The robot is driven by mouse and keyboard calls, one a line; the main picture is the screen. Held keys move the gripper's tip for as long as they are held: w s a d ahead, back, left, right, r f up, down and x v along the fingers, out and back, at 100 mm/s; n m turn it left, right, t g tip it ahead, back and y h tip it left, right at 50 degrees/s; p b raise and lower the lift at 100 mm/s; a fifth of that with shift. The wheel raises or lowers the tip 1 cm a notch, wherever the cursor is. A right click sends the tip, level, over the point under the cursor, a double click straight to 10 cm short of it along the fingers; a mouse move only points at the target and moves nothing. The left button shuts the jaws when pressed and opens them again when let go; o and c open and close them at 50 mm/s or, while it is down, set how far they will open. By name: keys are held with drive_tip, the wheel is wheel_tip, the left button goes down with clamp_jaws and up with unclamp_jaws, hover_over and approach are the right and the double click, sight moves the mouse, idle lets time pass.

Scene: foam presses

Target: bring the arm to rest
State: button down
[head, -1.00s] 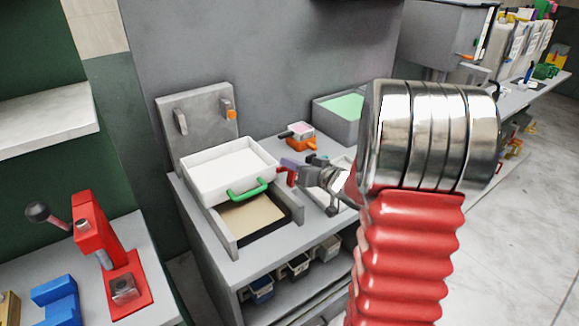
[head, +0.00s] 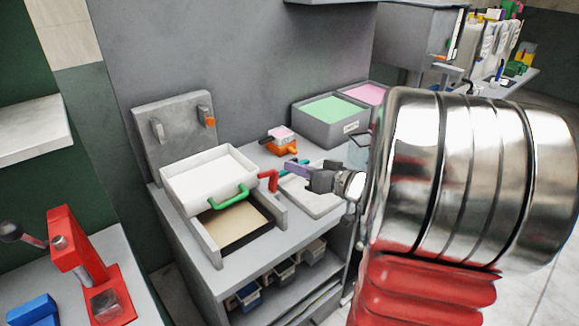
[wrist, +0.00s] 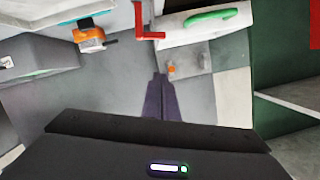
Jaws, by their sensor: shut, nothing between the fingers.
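My gripper (head: 288,166) is in front of the grey bench in the head view, to the right of the white tray. In the wrist view my gripper (wrist: 159,76) shows its two dark purple fingers shut together, with nothing between them. A red L-shaped piece (head: 270,180) is close to the fingertips in the head view. In the wrist view the red piece (wrist: 148,32) lies beyond the tips, apart from them. My arm's shiny metal and red ribbed part fills the right of the head view and hides part of the bench.
The white tray (head: 168,184) with a green handle (head: 231,198) sits over a recess in the bench. A small orange device (head: 283,147) and a green-topped bin (head: 325,132) stand behind. A red lever press (head: 83,250) stands at lower left. Open floor shows at far right.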

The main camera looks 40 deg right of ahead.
idle(0.7)
drive_tip(key=s+a+f+m+g+y, duration=0.1)
drive_tip(key=s+a+f+m+g, duration=0.1)
drive_tip(key=s+a+f+g, duration=0.45)
drive_tip(key=s+a+f+m+g+y, duration=0.1)
drive_tip(key=s+a+f+m+g, duration=0.2)
drive_tip(key=s+a, duration=0.45)
drive_tip(key=s+a+r+n+h, duration=0.4)
drive_tip(key=a+r+n, duration=0.3)
drive_tip(key=a+r, duration=0.2)
drive_tip(key=shift+s+a+r, duration=0.25)
drive_tip(key=shift+s+a, duration=0.45)
drive_tip(key=shift+a, duration=0.55)
